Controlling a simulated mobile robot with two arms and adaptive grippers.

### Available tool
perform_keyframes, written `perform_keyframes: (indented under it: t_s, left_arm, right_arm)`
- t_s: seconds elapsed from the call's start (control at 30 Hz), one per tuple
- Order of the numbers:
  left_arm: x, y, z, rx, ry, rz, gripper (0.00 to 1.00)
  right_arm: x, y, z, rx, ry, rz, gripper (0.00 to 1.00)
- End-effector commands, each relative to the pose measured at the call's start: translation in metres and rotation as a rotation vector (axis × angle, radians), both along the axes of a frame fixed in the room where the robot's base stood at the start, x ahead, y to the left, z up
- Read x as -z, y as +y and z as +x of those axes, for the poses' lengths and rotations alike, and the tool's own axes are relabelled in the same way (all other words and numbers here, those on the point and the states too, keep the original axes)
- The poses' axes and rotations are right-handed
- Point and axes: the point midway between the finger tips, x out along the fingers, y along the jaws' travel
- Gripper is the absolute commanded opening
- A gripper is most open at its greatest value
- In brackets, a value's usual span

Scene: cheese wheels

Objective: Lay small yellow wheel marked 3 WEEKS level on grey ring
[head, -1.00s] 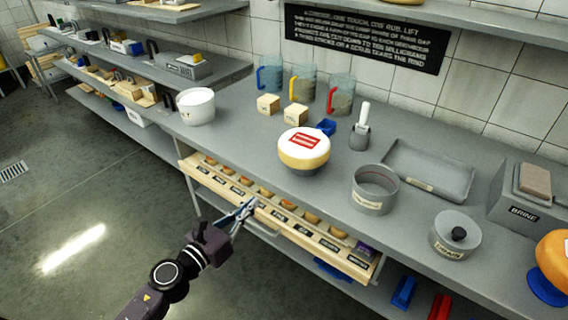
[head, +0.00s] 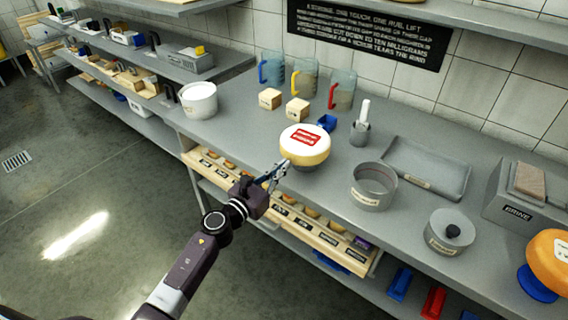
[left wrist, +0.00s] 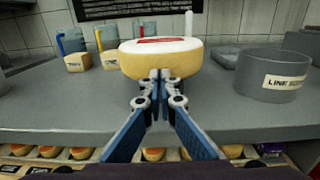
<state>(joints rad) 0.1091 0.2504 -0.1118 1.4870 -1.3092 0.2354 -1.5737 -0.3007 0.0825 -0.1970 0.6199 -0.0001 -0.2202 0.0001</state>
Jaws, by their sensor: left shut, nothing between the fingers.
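A pale yellow wheel (head: 305,151) with a white top and a red label sits on a low grey support (head: 309,167) near the front edge of the bench. The label is too small to read, and most of the support is hidden under the wheel. The wheel looks about level. My left gripper (head: 279,169) is shut and empty at the wheel's near left side. In the left wrist view its closed fingertips (left wrist: 160,75) overlap the lower front of the wheel (left wrist: 160,62); whether they touch it I cannot tell.
An orange wheel (head: 550,256) stands on a blue ring (head: 535,286) at far right. An open drawer (head: 320,232) with small wheels juts out below the bench.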

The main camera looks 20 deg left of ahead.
Motion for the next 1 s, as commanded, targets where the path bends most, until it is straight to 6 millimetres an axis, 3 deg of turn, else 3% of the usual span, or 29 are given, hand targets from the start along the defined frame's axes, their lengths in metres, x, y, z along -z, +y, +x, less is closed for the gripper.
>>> perform_keyframes:
  t_s: [0.53,0.77,1.0]
  left_arm:
    - [0.001,-0.003,0.010,0.000,0.000,-0.001,0.00]
    - [0.001,-0.009,0.030,0.000,-0.002,0.002,0.00]
    - [0.000,-0.010,0.030,0.000,0.000,-0.001,0.00]
  right_arm:
    - [0.000,0.001,0.001,-0.002,-0.002,0.001,0.40]
    - [0.010,0.002,0.001,-0.003,-0.002,0.002,0.40]
    - [0.009,0.006,0.001,-0.003,-0.002,0.006,0.40]
